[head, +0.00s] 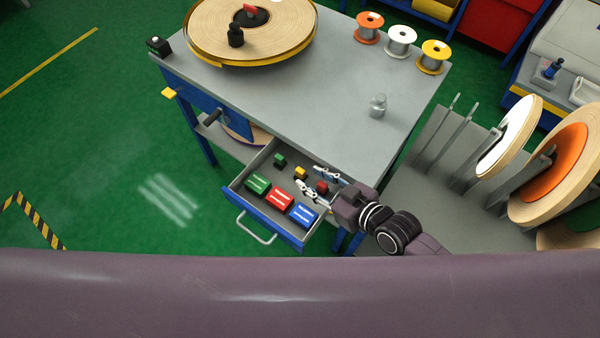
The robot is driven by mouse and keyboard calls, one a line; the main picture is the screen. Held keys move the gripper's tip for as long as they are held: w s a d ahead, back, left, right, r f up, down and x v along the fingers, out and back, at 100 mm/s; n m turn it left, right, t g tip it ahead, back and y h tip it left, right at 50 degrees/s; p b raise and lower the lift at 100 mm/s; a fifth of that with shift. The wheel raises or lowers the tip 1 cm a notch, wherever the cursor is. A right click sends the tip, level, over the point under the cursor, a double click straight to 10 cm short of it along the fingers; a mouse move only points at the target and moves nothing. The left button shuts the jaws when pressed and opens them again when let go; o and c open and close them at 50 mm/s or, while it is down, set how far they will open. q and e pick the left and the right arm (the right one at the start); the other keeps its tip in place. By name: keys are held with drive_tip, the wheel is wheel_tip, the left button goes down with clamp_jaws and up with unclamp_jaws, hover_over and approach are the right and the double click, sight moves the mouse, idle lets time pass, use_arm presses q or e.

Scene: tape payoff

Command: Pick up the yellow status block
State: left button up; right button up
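The small yellow status block (300,173) lies in the open drawer (236,194), between a small green block (280,160) and a small red block (322,187). My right gripper (305,177) reaches over the drawer from the right. Its two fingers are spread, with their tips close to the yellow block and the red block showing between them. I cannot tell whether the fingers touch either block or how high they are above the drawer floor. My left gripper is not in view.
Larger green (257,184), red (279,200) and blue (303,214) blocks lie along the drawer's front. The grey tabletop (300,85) above carries a large tape reel (215,30), several small spools and a metal weight (378,105). A reel rack (450,160) stands right.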

sight(304, 174)
drive_tip(key=x, duration=0.5)
drive_tip(key=shift+w+a+f, duration=0.15)
drive_tip(key=shift+w+a, duration=0.05)
drive_tip(key=shift+w, duration=0.05)
clamp_jaws()
